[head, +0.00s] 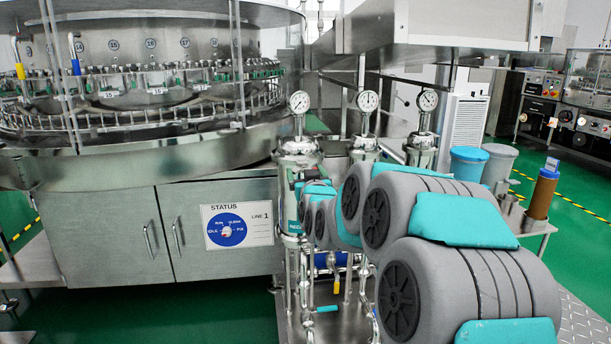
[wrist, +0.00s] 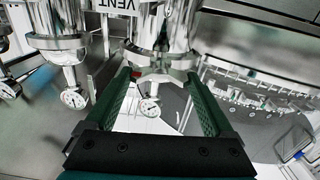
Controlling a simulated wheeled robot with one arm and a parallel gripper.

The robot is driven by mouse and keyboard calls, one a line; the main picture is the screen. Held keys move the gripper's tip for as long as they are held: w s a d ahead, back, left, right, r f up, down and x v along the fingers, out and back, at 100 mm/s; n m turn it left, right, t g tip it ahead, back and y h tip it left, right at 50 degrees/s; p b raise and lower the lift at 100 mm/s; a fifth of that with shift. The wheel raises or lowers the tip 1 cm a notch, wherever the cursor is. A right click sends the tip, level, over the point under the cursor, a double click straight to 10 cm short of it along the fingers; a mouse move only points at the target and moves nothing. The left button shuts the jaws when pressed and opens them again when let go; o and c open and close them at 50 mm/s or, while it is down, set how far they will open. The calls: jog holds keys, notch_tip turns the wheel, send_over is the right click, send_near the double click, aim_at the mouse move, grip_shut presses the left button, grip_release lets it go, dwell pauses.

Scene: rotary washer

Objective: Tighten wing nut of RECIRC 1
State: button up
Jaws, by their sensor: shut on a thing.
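Three steel filter housings stand in a row in the head view. The left one (head: 298,160) has a teal label (head: 294,226) that seems to begin with RECIRC. The rest of the label is hidden by my arm. My gripper (wrist: 159,75) has its green fingers on both sides of a polished steel part (wrist: 162,66) at the housing's collar, and is shut on it. In the head view my arm largely covers the gripper.
Pressure gauges top the housings: left (head: 299,102), middle (head: 367,101), right (head: 428,100). The washer's steel cabinet (head: 110,235) fills the left. A low steel hood (head: 440,35) hangs above the right side.

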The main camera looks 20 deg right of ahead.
jog(key=shift+f+m, duration=0.1)
jog(key=shift+m, duration=0.3)
jog(key=o, duration=1.1)
jog(key=shift+s, duration=0.1)
jog(key=v, duration=0.7)
jog(key=shift+s+a, duration=0.15)
jog(key=shift+s, duration=0.15)
